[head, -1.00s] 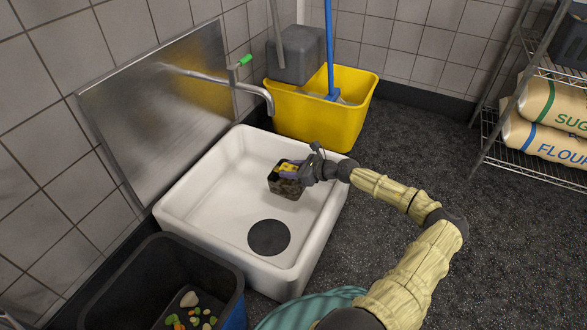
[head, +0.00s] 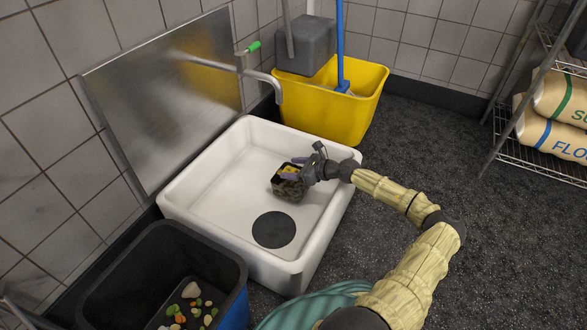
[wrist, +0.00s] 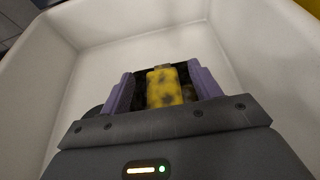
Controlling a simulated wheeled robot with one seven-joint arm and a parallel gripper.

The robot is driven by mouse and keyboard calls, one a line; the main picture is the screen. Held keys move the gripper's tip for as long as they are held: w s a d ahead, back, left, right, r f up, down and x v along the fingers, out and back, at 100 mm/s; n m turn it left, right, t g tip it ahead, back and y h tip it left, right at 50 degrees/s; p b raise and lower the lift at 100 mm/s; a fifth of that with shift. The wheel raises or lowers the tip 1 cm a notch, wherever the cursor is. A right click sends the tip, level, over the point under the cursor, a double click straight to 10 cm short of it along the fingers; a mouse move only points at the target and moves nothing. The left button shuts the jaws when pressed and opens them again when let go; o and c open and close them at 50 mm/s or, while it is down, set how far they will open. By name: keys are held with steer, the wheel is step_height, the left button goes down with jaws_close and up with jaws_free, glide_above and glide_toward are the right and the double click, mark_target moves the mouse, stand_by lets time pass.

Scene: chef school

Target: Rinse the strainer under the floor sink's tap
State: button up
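The strainer, a dark box-shaped basket (head: 287,188) with a yellow top part, is inside the white floor sink (head: 215,157), towards its right side. My gripper (head: 299,171) reaches over the right rim and is shut on it. In the wrist view its purple fingers (wrist: 162,88) stand either side of the strainer's yellow part (wrist: 166,86), which has dark smudges. I cannot tell whether the strainer touches the sink floor. The tap (head: 277,91) has a green-ended lever (head: 253,46) and its spout is at the sink's back rim, away from the strainer. No water shows.
A round dark drain (head: 273,230) is in the sink floor. A yellow mop bucket (head: 335,108) stands behind the sink. A black bin (head: 235,280) with colourful scraps is in front left. A wire shelf (head: 505,150) with sacks stands at right.

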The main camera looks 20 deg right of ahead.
stand_by(0.3)
steer(key=p+v, duration=0.9)
steer(key=v, duration=0.8)
steer(key=shift+r, duration=0.15)
